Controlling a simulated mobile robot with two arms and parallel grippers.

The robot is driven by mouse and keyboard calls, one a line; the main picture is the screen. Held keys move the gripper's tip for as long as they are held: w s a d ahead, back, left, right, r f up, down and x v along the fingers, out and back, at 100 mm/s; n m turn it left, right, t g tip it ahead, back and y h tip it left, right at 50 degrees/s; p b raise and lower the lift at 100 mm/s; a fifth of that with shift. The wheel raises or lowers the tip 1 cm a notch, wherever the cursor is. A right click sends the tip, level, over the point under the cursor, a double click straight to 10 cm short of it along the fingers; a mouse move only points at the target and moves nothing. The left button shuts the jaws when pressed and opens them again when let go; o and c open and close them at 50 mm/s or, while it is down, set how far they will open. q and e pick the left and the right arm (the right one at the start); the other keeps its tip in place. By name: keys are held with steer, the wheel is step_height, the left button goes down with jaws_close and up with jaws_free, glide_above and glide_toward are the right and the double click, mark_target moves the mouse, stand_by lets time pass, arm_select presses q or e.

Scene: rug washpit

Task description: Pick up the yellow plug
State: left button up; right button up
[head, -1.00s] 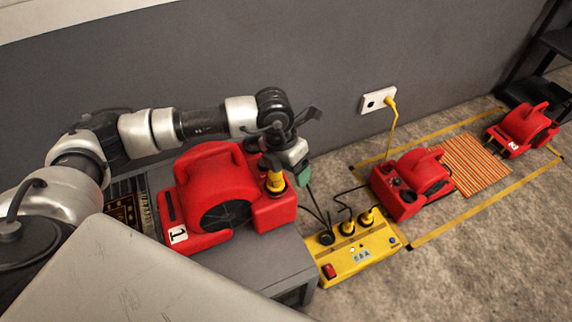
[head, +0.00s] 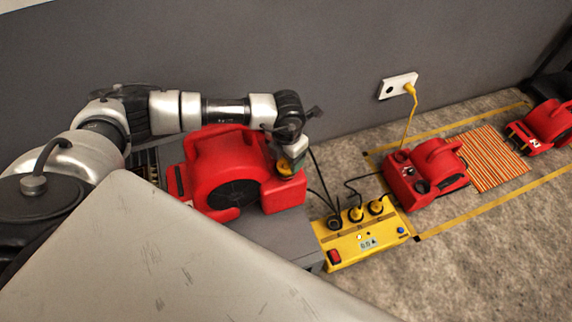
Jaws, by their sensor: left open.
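The yellow plug (head: 284,170) sits on the front right part of the red blower marked 1 (head: 225,165), which rests on a grey table. Only a small part of the plug shows, as my left gripper covers most of it. My left gripper (head: 291,163) is open and points down right at the plug, with its green-tipped finger beside it. Whether the fingers touch the plug cannot be told. My right gripper is out of view.
A yellow power box (head: 362,243) with several plugs and cables stands right of the grey table (head: 265,236). A wall socket (head: 398,86) holds a yellow plug and cord. Another red blower (head: 428,172), a striped rug (head: 494,162) and a third blower (head: 543,128) lie beyond on the floor.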

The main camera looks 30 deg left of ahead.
arm_select(q)
steer(key=shift+f, duration=0.4)
steer(key=shift+r, duration=0.1)
steer(key=c, duration=1.1)
steer(key=shift+o, duration=0.2)
